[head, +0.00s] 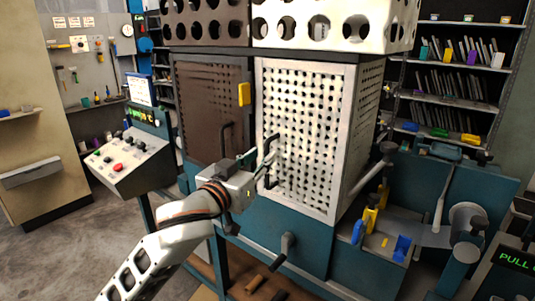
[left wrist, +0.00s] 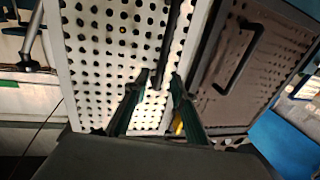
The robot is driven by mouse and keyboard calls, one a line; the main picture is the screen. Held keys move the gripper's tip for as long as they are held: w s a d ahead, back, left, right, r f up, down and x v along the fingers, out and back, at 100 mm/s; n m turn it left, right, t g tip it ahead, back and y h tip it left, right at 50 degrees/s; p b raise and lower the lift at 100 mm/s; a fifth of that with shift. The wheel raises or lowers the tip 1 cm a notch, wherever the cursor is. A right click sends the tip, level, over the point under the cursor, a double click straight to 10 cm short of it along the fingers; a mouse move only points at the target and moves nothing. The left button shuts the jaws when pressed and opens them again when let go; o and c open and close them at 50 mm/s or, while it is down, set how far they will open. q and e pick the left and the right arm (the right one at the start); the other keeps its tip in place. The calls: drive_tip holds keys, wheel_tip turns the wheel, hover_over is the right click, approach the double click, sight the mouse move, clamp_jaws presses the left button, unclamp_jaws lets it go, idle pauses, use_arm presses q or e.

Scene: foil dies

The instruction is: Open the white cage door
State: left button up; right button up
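The white cage door (head: 308,130) is a perforated light panel in a white frame, and it looks shut. It also fills the upper left of the left wrist view (left wrist: 105,45). Its black bar handle (left wrist: 170,40) is upright near the edge beside the brown door. My left gripper (head: 262,160) is at this handle in the head view. In the left wrist view its two dark green fingers (left wrist: 160,80) are apart, with the handle's lower end showing between their tips. I cannot tell whether either finger touches it. My right gripper is not in view.
A brown perforated door (head: 205,105) with a black handle and a yellow latch (head: 244,94) adjoins on the left. A control panel (head: 130,160) stands further left. A teal bench (head: 390,225) with blue and yellow fixtures and levers stands right of the cage.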

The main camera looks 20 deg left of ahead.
sight(266, 153)
use_arm(q)
drive_tip(key=shift+w+d, duration=0.2)
drive_tip(key=shift+w, duration=0.85)
drive_tip(key=shift+w+d, duration=0.15)
drive_tip(key=shift+w, duration=0.85)
clamp_jaws()
drive_tip(key=shift+s, duration=0.15)
